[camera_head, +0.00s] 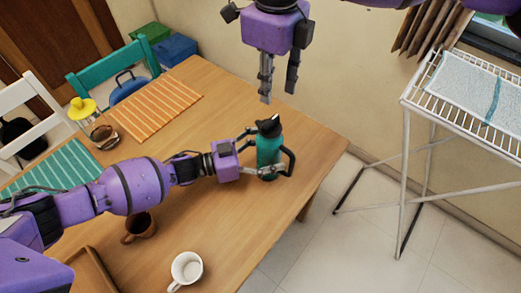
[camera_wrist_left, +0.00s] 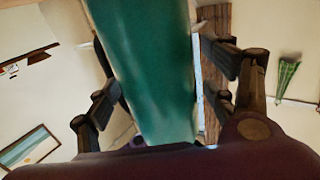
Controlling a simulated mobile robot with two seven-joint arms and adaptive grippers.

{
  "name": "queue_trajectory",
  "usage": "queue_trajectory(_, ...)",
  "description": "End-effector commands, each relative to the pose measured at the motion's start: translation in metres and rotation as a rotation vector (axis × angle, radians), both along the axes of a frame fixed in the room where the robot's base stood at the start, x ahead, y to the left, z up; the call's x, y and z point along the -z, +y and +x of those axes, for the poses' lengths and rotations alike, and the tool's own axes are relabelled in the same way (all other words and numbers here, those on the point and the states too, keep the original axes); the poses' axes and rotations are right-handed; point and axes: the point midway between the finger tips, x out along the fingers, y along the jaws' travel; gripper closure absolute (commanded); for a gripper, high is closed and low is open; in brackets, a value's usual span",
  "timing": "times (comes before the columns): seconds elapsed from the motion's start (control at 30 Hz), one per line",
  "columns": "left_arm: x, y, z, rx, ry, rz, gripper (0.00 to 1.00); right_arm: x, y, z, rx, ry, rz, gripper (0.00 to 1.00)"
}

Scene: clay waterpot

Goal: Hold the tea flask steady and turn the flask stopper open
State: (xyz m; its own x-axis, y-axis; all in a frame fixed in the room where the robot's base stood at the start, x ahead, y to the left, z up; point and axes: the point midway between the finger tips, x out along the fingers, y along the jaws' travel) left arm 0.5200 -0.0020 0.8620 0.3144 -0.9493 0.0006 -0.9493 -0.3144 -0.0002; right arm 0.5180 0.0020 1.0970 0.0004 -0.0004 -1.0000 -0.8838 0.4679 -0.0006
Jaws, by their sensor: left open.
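The teal tea flask (camera_head: 268,148) stands upright near the table's right end. Its black stopper (camera_head: 269,125) is on top. My left gripper (camera_head: 272,158) is around the flask body, coming from the left. In the left wrist view the flask (camera_wrist_left: 150,70) fills the middle between the two open fingers, with visible gaps on both sides. My right gripper (camera_head: 278,88) hangs above and beyond the flask, pointing down, fingers apart and empty. It is clear of the stopper.
An orange striped mat (camera_head: 155,107), a yellow-lidded jar (camera_head: 82,108), a brown cup (camera_head: 139,228) and a white mug (camera_head: 186,268) are on the wooden table (camera_head: 215,215). A white drying rack (camera_head: 470,95) stands at right. Table between mat and flask is free.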

Motion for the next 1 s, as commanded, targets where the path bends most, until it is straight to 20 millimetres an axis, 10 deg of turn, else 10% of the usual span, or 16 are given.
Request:
queue_trajectory(0.3,0.0004,-0.0021,0.0006,0.0,0.0,0.001,0.24,0.0002,0.0002,-0.0002,-0.001,0.001,0.0,0.69)
queue_trajectory(0.8,0.0004,-0.0018,0.0005,0.0,0.0,0.001,0.9,0.0002,0.0002,-0.0002,-0.001,0.001,0.0,0.69)
queue_trajectory(1.0,0.0004,-0.0018,0.0006,0.0,0.0,0.001,0.9,0.002,0.0066,-0.0033,0.023,0.015,0.025,0.68)
